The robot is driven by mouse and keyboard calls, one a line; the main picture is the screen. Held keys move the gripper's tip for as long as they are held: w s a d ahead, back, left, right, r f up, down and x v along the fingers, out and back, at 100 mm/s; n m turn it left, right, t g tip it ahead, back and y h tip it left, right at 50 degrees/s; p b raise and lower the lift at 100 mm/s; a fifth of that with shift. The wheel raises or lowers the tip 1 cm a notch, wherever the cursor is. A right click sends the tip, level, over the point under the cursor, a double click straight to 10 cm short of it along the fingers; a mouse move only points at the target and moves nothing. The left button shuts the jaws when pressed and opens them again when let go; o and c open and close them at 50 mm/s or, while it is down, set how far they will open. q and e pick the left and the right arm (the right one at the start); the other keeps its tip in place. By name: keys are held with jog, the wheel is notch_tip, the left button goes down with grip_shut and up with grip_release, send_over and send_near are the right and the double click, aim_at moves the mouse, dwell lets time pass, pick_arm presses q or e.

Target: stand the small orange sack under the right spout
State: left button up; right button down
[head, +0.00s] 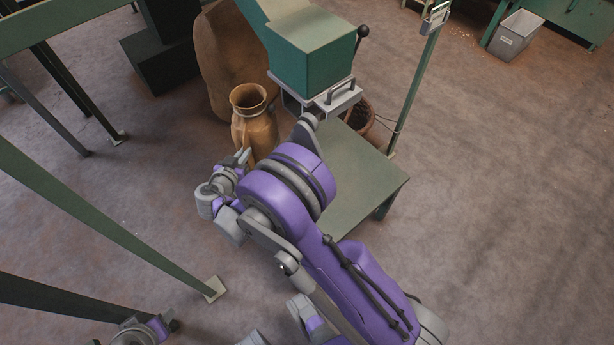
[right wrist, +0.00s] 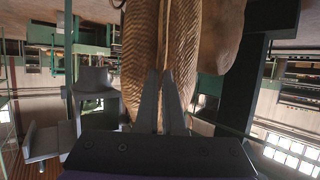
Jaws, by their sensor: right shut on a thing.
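The small orange sack (head: 254,131) is upright with its round mouth open, left of the spout in the head view. My right gripper (head: 244,157) is shut on the near side of the sack. In the right wrist view the fingers (right wrist: 163,100) pinch the woven cloth (right wrist: 184,60) along a seam. The grey spout (head: 330,98) hangs below the green hopper (head: 312,55), to the right of the sack. My arm hides the sack's base, so I cannot tell what is under it. Part of my left arm shows at the lower left, its jaws unclear.
A green table (head: 365,180) stands below the spout, its right part bare. A wicker basket (head: 360,115) is behind the spout. A large brown sack (head: 222,65) stands behind the small one. A green post (head: 418,85) rises at the table's back right.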

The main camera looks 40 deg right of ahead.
jog(key=s+a+f+m+g+h+b, duration=0.15)
jog(key=f+m+g+b, duration=0.25)
jog(key=f, duration=0.4)
jog(key=a+f+m+g+h+b, duration=0.25)
jog(key=f+g+b, duration=0.2)
jog(key=f, duration=0.35)
pick_arm(q)
notch_tip(320, 180, down, 16)
jog(key=b, duration=0.3)
jog(key=shift+w+r+g+b, duration=0.2)
jog(key=shift+w+g+b, duration=0.1)
jog(key=shift+w, duration=0.1)
pick_arm(e)
jog(key=w+d+f+m, duration=0.1)
jog(key=d, duration=1.7)
jog(key=shift+f+y, duration=0.3)
jog(key=shift+f, duration=0.15)
jog(key=c, duration=1)
grip_release()
jog(key=shift+c, duration=0.2)
